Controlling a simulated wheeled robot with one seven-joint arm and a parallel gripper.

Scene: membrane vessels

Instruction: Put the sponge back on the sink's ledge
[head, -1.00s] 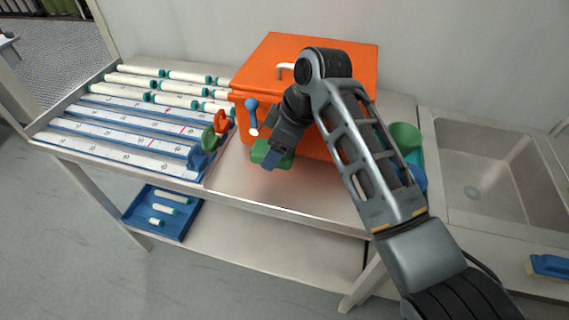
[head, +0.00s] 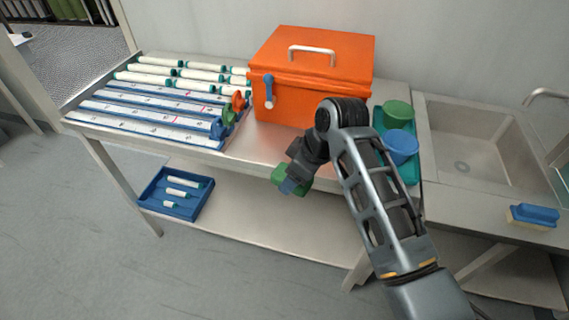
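A green block (head: 281,175), which looks like the sponge, sits at the end of my arm. My gripper (head: 290,186) appears closed around it, with green showing on both sides of a blue-grey finger. It hangs in front of the bench edge, left of the picture's middle. The sink (head: 470,150) is at the right, with a flat ledge (head: 470,203) in front of its basin. A blue and pale yellow brush-like thing (head: 533,216) lies on the bench at the ledge's right.
An orange box (head: 325,75) with a closed lid stands behind my arm. A teal tray (head: 412,172) holds a green cup (head: 397,112) and a blue cup (head: 401,146) left of the sink. A blue tray (head: 180,212) sits below.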

